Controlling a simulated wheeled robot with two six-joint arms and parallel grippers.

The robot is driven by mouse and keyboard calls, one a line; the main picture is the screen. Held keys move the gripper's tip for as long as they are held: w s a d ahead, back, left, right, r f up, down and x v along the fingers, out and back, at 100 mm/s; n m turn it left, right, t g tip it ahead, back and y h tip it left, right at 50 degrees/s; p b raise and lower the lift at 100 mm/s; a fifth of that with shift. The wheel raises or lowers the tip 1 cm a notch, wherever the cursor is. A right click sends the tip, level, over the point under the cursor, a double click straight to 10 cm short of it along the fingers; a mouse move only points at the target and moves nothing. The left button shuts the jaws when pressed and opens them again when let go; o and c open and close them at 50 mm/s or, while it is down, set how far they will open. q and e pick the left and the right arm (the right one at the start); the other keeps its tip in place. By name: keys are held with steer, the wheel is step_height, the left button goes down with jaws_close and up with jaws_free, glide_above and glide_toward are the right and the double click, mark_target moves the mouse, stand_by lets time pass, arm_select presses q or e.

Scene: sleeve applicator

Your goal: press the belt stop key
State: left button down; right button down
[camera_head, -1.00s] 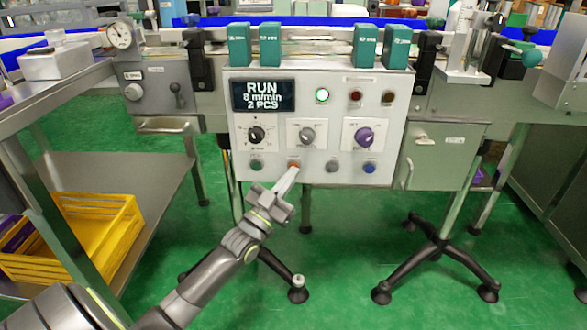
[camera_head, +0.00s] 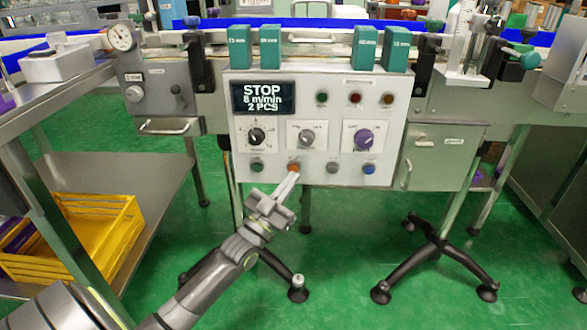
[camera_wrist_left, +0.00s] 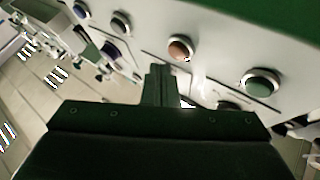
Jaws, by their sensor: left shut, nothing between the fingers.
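The white control panel (camera_head: 340,88) hangs on the front of the conveyor. Its display (camera_head: 263,96) reads STOP, 8 m/min, 2 PCS. The bottom row holds a green key (camera_head: 256,166), an orange-red key (camera_head: 293,167), a grey key (camera_head: 332,167) and a blue key (camera_head: 369,169). My left gripper (camera_head: 291,178) is shut and empty, its tip just below the orange-red key. In the left wrist view the orange-red key (camera_wrist_left: 179,48) is clear beyond the fingers (camera_wrist_left: 160,78), with a small gap between. My right gripper is not in view.
Three knobs, including a purple one (camera_head: 364,139), sit above the keys. The green lamp (camera_head: 322,98) is dark, and the right lamp (camera_head: 388,99) glows faintly. Teal boxes (camera_head: 239,47) stand on the conveyor. A yellow crate (camera_head: 125,222) lies on the left shelf. Black stand legs (camera_head: 431,262) are below.

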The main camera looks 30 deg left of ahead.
arm_select(q)
steer(key=s+d, duration=0.1)
steer(key=s, duration=0.2)
steer(key=s+d+p, duration=0.1)
steer(key=shift+s+d, duration=0.15)
steer(key=shift+d, duration=0.15)
stand_by(0.8)
